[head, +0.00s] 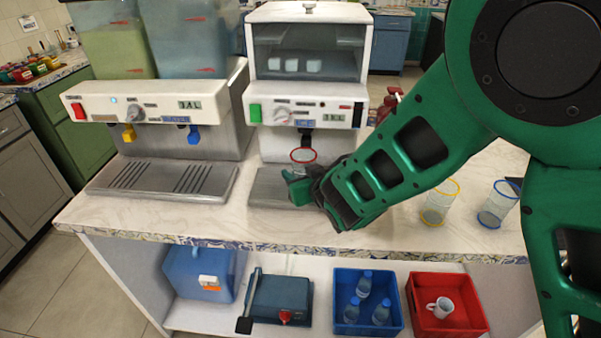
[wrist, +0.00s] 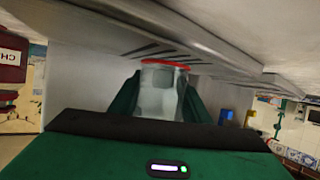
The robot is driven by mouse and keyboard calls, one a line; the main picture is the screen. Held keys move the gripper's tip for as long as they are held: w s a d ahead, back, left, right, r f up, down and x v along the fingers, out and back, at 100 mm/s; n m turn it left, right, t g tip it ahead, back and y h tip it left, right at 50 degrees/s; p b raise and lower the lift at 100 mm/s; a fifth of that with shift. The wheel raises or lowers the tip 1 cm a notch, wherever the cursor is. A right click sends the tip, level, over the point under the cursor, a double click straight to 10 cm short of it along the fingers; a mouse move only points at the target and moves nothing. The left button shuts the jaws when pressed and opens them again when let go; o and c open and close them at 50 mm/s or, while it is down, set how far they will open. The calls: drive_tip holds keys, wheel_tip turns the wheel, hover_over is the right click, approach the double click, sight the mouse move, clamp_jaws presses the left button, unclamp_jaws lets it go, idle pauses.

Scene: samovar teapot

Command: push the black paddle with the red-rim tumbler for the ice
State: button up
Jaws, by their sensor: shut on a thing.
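The red-rim tumbler (head: 303,158) is clear and stands roughly upright in front of the ice machine (head: 308,95), just below the black paddle (head: 307,138). A small gap seems to show between rim and paddle; I cannot tell whether they touch. My gripper (head: 303,184) is shut on the tumbler, above the machine's drip tray (head: 265,188). In the wrist view the tumbler (wrist: 160,92) sits between the two green fingers (wrist: 158,100), its red rim beyond them. The paddle is not clear there. I cannot tell whether anything is inside the tumbler.
A drinks dispenser (head: 160,115) with yellow and blue taps stands left. A dark red bottle (head: 388,104) is behind my arm. The counter front (head: 200,225) is clear.

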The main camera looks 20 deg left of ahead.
idle(0.3)
drive_tip(key=shift+s+d, duration=0.4)
drive_tip(key=shift+s, duration=1.2)
drive_tip(key=shift+s+d, duration=0.35)
drive_tip(key=shift+s, duration=1.3)
drive_tip(key=shift+s+d, duration=0.4)
drive_tip(key=shift+s, duration=1.2)
